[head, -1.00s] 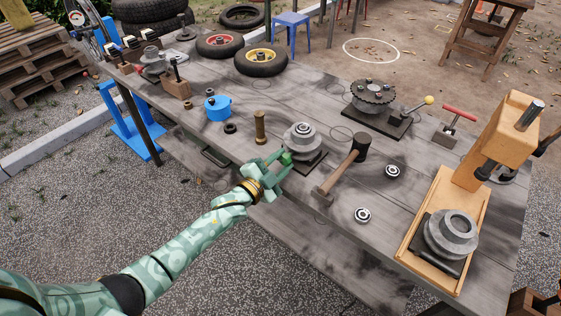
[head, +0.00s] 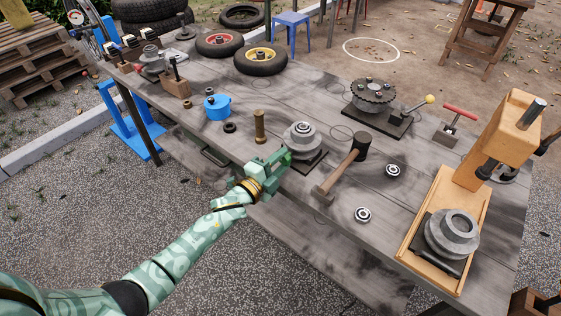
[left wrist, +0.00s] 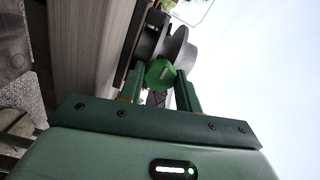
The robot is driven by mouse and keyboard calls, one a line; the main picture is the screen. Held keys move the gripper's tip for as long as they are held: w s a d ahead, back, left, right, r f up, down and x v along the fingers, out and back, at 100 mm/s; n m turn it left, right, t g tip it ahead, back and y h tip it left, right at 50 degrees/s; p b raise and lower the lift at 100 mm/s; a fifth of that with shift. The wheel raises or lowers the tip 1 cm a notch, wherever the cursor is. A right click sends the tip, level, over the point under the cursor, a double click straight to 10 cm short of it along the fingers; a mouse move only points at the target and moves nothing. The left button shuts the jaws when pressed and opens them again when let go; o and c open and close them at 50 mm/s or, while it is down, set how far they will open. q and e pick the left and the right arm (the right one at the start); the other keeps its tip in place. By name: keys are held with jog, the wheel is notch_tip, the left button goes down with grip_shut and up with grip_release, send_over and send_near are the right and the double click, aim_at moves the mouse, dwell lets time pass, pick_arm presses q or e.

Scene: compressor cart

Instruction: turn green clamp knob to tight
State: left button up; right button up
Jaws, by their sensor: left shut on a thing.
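The green clamp knob (left wrist: 160,74) is on the near side of a grey round fixture (head: 301,140) on a dark base plate, at the middle of the bench's near edge. My left gripper (head: 283,158) reaches it from the near left and is shut on it. In the left wrist view the knob is between the two fingers (left wrist: 160,88), with a pale mark line on its face. In the head view the fingers mostly hide the knob. My right gripper is not in view.
Two bearings (head: 393,170) lie further right. A wooden press (head: 465,200) stands at the right. A blue pot (head: 217,107) sits to the left.

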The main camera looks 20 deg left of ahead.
pick_arm(q)
jog(key=shift+f, duration=0.15)
jog(key=o, duration=1)
jog(key=shift+c, duration=0.2)
jog(key=shift+s, duration=0.1)
jog(key=shift+s+a, duration=0.15)
jog(key=shift+s, duration=0.15)
jog(key=p+v, duration=0.3)
jog(key=v, duration=1.2)
jog(key=shift+s, duration=0.3)
jog(key=shift+a, duration=0.1)
